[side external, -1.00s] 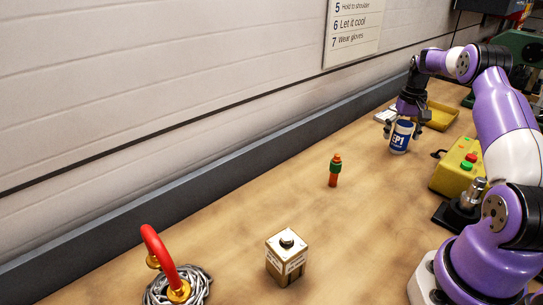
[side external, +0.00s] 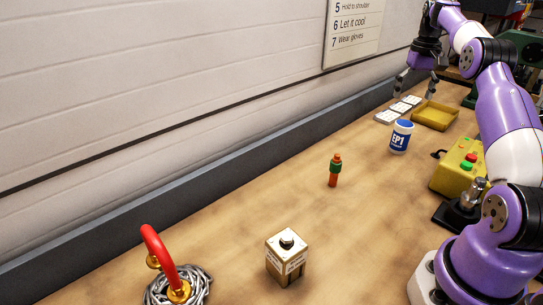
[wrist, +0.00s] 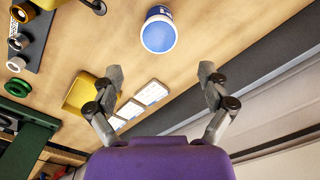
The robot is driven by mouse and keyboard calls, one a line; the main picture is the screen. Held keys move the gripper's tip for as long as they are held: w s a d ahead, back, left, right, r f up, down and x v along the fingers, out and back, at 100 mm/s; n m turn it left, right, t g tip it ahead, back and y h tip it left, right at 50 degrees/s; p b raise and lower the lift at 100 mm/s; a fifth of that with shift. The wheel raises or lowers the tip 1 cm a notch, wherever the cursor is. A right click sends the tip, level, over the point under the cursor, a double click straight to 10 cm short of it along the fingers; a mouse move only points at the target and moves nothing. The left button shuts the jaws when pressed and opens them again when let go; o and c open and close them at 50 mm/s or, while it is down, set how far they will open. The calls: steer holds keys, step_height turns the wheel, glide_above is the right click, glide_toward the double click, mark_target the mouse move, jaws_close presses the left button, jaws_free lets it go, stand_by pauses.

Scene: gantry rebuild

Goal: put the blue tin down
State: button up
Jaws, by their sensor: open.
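The blue tin (side external: 401,137) stands upright on the wooden bench, with a white "EP1" label and a blue lid. In the wrist view the tin (wrist: 158,32) shows its blue top, ahead of the fingertips and apart from them. My gripper (side external: 418,74) is open and empty, raised above the bench and behind the tin. In the wrist view my gripper (wrist: 161,72) has its two fingers spread wide with nothing between them.
A green and orange object (side external: 335,170) stands nearer. A yellow button box (side external: 458,168) is at right. A brass-coloured block (side external: 287,257) and red hook with chain (side external: 165,262) are in front.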

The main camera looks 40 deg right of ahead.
steer(key=w+a+r+n+t+h, duration=0.15)
steer(key=a+r, duration=0.25)
steer(key=a, duration=0.5)
steer(key=w+a+r+n+t, duration=0.1)
steer(key=w+a+r+n, duration=0.2)
steer(key=a, duration=0.5)
steer(key=s+a+f+n+t, duration=0.1)
steer(key=s+a+f+n, duration=0.1)
steer(key=s+a, duration=0.4)
steer(key=s+a+f+n+t+y, duration=0.1)
steer(key=s+a, duration=0.4)
steer(key=a, duration=0.7)
steer(key=shift+s+f+n+t, duration=0.4)
steer(key=shift+f+n+t, duration=0.15)
steer(key=shift+f+n, duration=0.3)
